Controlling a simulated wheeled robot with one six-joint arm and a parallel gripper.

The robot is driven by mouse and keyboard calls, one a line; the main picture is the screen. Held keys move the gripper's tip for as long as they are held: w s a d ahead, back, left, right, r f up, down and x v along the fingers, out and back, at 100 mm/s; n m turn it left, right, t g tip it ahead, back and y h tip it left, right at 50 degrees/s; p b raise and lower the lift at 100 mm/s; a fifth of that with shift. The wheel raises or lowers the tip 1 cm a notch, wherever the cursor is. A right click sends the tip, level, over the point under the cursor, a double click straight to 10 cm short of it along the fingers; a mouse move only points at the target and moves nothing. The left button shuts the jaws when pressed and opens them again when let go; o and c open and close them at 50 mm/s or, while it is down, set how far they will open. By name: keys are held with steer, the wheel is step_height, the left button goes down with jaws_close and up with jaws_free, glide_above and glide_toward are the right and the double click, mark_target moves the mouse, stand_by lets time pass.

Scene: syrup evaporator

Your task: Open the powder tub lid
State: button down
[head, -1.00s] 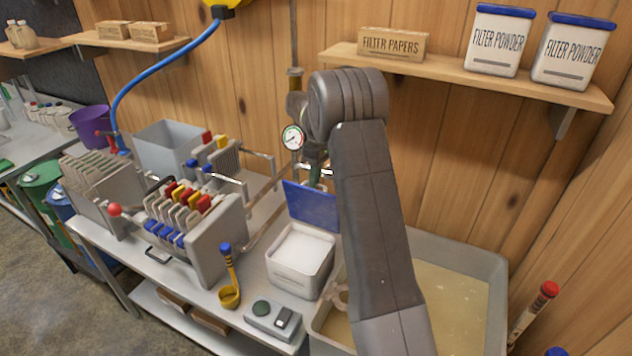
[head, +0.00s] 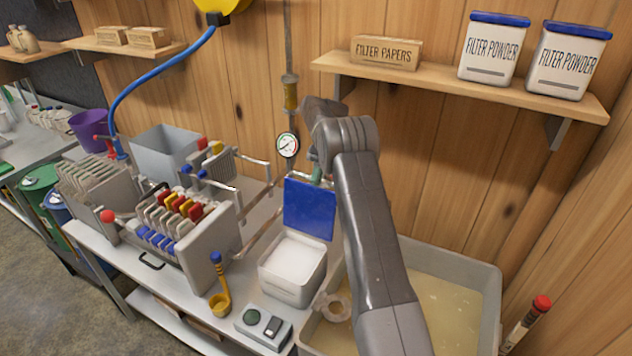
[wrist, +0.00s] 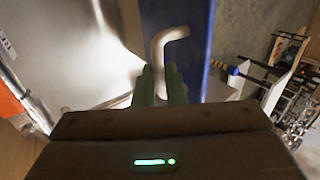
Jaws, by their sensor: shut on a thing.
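The powder tub (head: 291,272) is a white square tub on the metal bench, filled with white powder. Its blue lid (head: 309,208) stands raised, roughly upright, along the tub's back edge, so the powder shows. My gripper (head: 318,178) is at the lid's upper right edge, partly hidden behind my arm.
A filter press (head: 180,225) stands left of the tub. A yellow scoop (head: 221,300) and a small switch box (head: 263,328) are near the bench front. A vat of yellowish liquid (head: 480,300) is at right. A pressure gauge (head: 288,145) and pipes are behind the lid.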

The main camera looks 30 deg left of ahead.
steer(key=shift+s+d+f, duration=0.1)
steer(key=shift+f, duration=0.35)
steer(key=c, duration=1.5)
jaws_free()
steer(key=shift+r, duration=0.2)
steer(key=shift+r, duration=0.1)
